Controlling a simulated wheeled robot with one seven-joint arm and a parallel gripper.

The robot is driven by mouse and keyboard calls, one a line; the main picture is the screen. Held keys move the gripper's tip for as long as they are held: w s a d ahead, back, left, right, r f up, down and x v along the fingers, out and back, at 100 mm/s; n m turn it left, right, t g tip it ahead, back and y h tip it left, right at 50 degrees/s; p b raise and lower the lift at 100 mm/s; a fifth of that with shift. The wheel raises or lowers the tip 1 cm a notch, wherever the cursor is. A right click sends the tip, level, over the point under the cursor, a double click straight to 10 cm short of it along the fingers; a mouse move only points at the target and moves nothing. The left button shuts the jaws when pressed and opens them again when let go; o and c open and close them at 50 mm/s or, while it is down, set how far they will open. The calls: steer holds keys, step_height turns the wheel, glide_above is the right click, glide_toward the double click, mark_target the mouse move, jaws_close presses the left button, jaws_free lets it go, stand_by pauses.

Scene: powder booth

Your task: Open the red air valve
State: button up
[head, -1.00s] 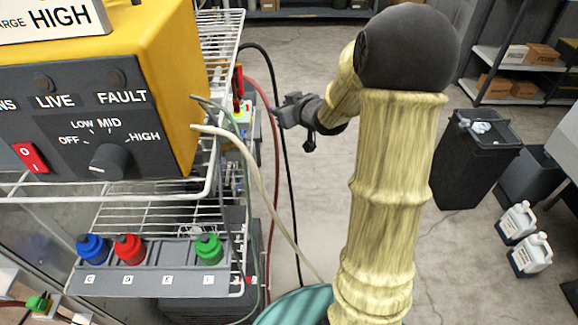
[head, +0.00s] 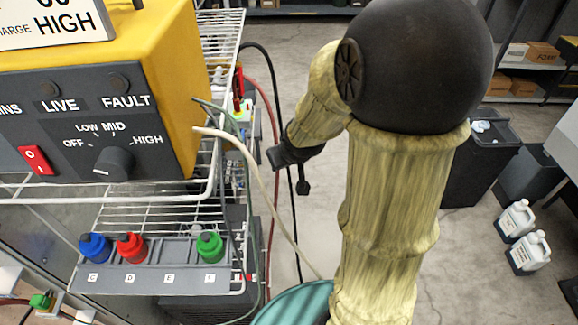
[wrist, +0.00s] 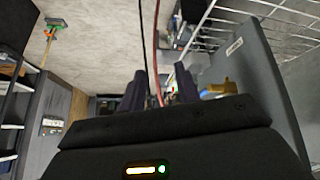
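A small upright red part (head: 238,82), which looks like the red air valve, shows at the right side of the wire rack in the head view. Its handle position is too small to tell. My gripper (head: 275,158) is in free air to the right of the rack, lower than the red part and apart from it. In the wrist view the two dark fingers of my gripper (wrist: 160,88) stand apart with nothing held between them. A red hose and a black cable run behind the gap. I cannot make out the valve clearly in the wrist view.
A yellow control box (head: 165,70) stands on the wire rack (head: 218,30) at left. Blue, red and green capped items sit in a grey holder (head: 150,283) below. A pale cable (head: 262,185) loops out from the rack. A black bin (head: 475,170) and white jugs (head: 525,250) stand at right.

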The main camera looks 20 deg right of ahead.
steer(key=shift+s+a+f+g, duration=0.15)
steer(key=shift+s+a+g, duration=0.1)
steer(key=shift+s, duration=0.4)
steer(key=shift+s+a+f+g, duration=0.15)
steer(key=shift+s+g, duration=0.1)
steer(key=shift+s, duration=0.35)
steer(key=shift+w+r, duration=0.1)
steer(key=shift+w, duration=0.1)
steer(key=c, duration=0.6)
steer(key=w+r+m+t+y+p, duration=0.1)
steer(key=w+m, duration=0.2)
steer(key=w, duration=0.2)
steer(key=w+d+m+t+p, duration=0.1)
steer(key=w+m+t, duration=0.1)
steer(key=w+m, duration=0.1)
steer(key=w+d+r+m+t+y+p, duration=0.1)
steer(key=w+m, duration=0.1)
steer(key=w, duration=0.4)
steer(key=shift+w+d+r+m+t+y+p, duration=0.1)
steer(key=shift+w+r+m+t+y+p, duration=0.2)
steer(key=shift+w+m, duration=0.1)
jaws_close()
steer(key=w+d+r+m+t+y+p, duration=0.2)
steer(key=w+d+r+m+t+y, duration=0.1)
steer(key=w+m, duration=0.4)
step_height(320, 180, up, 2)
steer(key=shift+d+m+t, duration=0.15)
steer(key=shift+m+t, duration=0.25)
steer(key=shift+t, duration=0.3)
